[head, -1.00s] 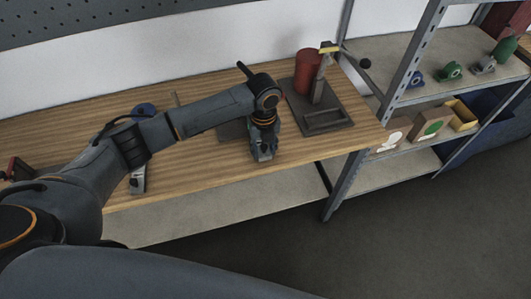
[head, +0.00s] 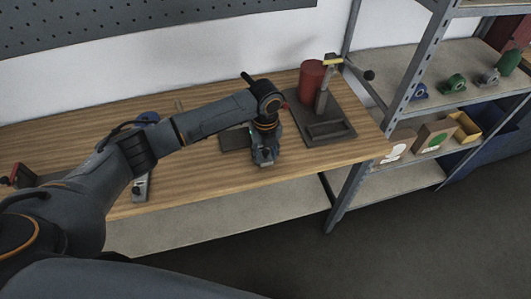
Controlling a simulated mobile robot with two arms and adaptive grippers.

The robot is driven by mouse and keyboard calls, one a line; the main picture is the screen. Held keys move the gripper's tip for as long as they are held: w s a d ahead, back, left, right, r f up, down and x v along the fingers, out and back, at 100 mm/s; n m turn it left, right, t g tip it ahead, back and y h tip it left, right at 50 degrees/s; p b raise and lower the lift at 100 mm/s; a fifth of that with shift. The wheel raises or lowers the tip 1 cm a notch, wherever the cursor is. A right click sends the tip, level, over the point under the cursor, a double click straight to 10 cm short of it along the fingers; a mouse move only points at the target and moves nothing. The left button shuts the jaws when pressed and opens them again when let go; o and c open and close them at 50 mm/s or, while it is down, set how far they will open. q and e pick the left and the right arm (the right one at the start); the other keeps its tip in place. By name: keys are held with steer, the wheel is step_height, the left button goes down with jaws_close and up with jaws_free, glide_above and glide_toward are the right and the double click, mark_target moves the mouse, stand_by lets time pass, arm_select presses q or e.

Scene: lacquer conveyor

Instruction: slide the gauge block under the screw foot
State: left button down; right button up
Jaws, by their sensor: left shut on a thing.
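My left gripper (head: 264,158) points down over the wooden bench, left of the press-like stand. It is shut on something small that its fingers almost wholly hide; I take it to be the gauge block. A flat dark plate (head: 235,140) lies on the bench just left of the gripper, partly behind my arm. A small pale and green bit shows between plate and gripper, too small to tell. I cannot make out the screw foot for certain. My right gripper is not in view.
A dark stand (head: 328,130) with a red cylinder (head: 311,80) and a lever stands on the bench (head: 205,178) to the right. A metal shelf (head: 470,58) with green and blue parts and boxes adjoins it. A light tool (head: 141,188) lies at left. The bench front is clear.

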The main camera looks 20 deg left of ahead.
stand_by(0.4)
arm_select(q)
steer(key=c, duration=0.8)
jaws_free()
steer(key=shift+o, duration=0.2)
steer(key=shift+s, duration=0.1)
step_height(320, 180, up, 12)
